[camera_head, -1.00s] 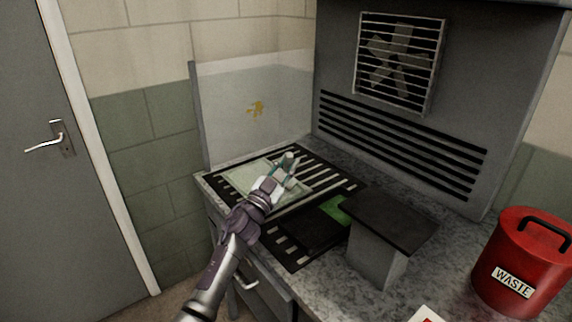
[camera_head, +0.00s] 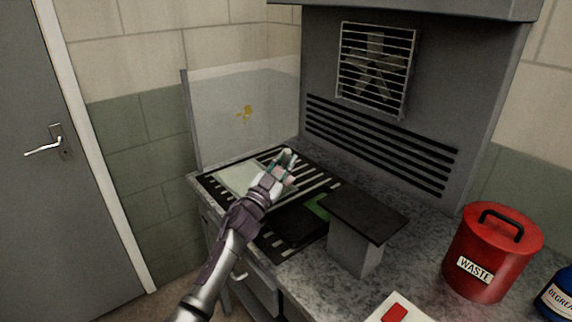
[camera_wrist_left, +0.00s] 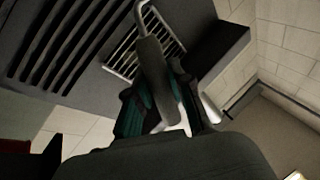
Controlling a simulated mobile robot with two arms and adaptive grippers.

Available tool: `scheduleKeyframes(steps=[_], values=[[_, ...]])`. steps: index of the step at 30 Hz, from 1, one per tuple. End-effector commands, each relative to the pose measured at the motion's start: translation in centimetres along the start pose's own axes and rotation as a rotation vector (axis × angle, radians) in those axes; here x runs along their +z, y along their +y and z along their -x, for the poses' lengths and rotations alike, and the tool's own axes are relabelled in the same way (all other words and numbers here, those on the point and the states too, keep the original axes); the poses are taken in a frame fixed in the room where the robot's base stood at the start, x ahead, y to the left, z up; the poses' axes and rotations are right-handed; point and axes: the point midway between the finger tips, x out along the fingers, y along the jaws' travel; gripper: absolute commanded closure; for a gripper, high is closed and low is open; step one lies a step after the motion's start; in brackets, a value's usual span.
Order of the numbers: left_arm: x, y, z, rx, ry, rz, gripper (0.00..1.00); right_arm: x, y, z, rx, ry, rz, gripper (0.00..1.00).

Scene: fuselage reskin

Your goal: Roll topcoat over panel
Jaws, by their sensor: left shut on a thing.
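A pale grey-green panel (camera_head: 237,178) lies flat on the black slotted grate (camera_head: 325,182) at the left end of the bench. My left gripper (camera_head: 284,166) is above the grate at the panel's right side, partly covering it. It is shut on a grey handle, which shows between the teal fingers in the left wrist view (camera_wrist_left: 157,82). A bent metal rod (camera_wrist_left: 142,12) leads off the handle's far end, like a roller frame. The roller's head is not clearly seen, and I cannot tell whether it touches the panel. My right gripper is out of view.
A dark-topped grey stand (camera_head: 355,255) is right of the grate, near a green patch (camera_head: 318,207). A red waste bin (camera_head: 492,250) and blue degreaser container (camera_head: 557,297) stand further right. A clear screen (camera_head: 245,120) and vented wall with fan (camera_head: 375,70) bound the bench.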

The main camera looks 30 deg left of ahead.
Motion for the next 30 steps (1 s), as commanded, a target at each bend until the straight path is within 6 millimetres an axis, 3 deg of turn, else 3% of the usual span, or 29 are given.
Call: scheduleKeyframes(steps=[12,30], values=[[-2.9,-1.6,-2.0,-0.001,0.000,-0.001,1.00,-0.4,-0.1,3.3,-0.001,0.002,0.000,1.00],[-3.1,-1.7,-2.2,-0.001,0.000,-0.001,1.00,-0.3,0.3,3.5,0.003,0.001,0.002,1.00]])
